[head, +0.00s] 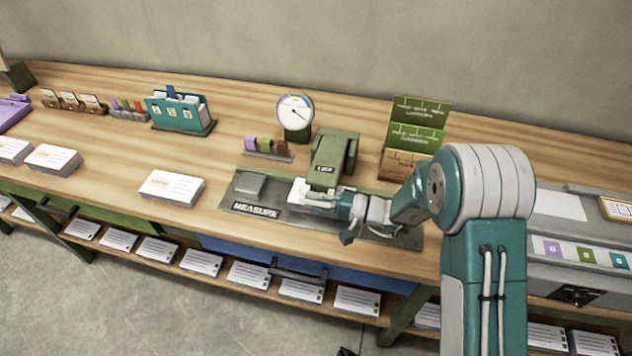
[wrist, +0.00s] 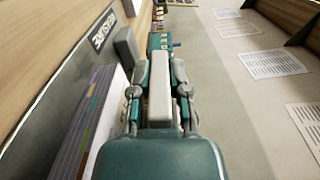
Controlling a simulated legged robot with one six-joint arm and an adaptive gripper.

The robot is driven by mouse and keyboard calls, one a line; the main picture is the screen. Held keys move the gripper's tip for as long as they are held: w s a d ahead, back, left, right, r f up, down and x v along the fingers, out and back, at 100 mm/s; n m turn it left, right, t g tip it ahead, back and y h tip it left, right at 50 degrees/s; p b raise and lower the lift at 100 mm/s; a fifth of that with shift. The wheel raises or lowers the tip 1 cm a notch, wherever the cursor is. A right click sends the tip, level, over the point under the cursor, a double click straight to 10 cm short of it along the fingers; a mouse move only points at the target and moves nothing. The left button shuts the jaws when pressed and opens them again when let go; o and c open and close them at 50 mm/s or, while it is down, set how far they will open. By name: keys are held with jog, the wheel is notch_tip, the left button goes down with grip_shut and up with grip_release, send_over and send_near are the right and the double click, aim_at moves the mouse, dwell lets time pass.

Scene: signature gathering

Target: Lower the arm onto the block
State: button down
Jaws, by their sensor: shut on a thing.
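The green measuring arm (head: 331,158) stands at the back of the dark mat (head: 243,200) marked MEASURE, with its front end over a pale stack (head: 298,190). I cannot tell whether the two touch. My gripper (head: 312,200) is low at the front of the stack, pointing left. In the wrist view my gripper (wrist: 160,88) is shut on a pale bar (wrist: 160,100), with the layered stack (wrist: 98,125) beside it. What the bar joins is hidden.
A round dial (head: 296,111) stands behind the mat, with small coloured pieces (head: 267,148) to its left. A paper stack (head: 171,187) lies left of the mat. Bare wood lies between them.

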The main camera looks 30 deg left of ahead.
jog(key=shift+s+f, duration=0.15)
jog(key=shift+f, duration=0.55)
jog(key=shift+s+f, duration=0.1)
jog(key=shift+f, duration=0.55)
jog(key=c, duration=0.6)
grip_release()
jog(key=shift+a, duration=0.1)
jog(key=v, duration=0.7)
jog(key=shift+w+d+f, duration=0.15)
jog(key=shift+d, duration=0.1)
